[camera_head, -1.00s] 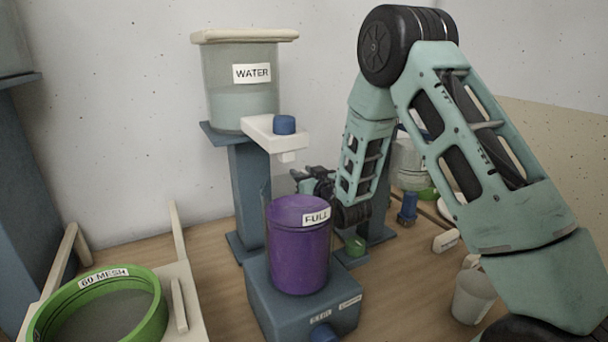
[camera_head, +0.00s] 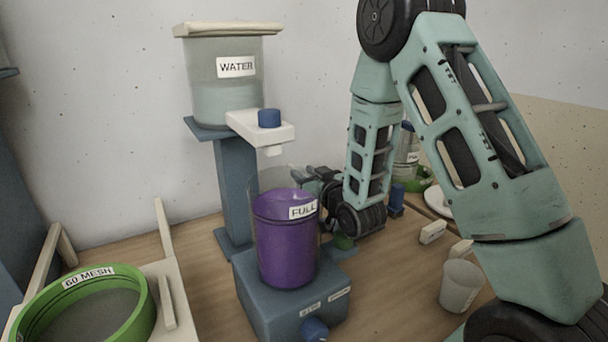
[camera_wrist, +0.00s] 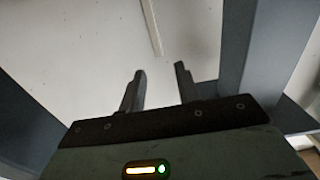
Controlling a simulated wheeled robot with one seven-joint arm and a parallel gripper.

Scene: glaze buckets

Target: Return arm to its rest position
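My gripper (camera_wrist: 158,84) shows in the wrist view with its two fingers apart and nothing between them. Behind the fingers is a pale wall surface. In the head view my gripper is partly hidden behind the bucket of purple glaze (camera_head: 285,245), which is labelled FULL and stands on a blue-grey base (camera_head: 270,305). My forearm hangs down just right of this bucket. The water tank (camera_head: 228,98), labelled WATER, stands on a blue-grey post (camera_head: 237,190) behind and left of the bucket, with a white spout block (camera_head: 258,131) and blue knob.
A green sieve (camera_head: 145,310) labelled 60 MESH lies at the lower left on a pale wooden frame. An empty cup (camera_head: 461,284) stands at the right. A jar (camera_head: 406,150) and a blue bottle (camera_head: 397,200) are behind my arm. Bare table lies between bucket and cup.

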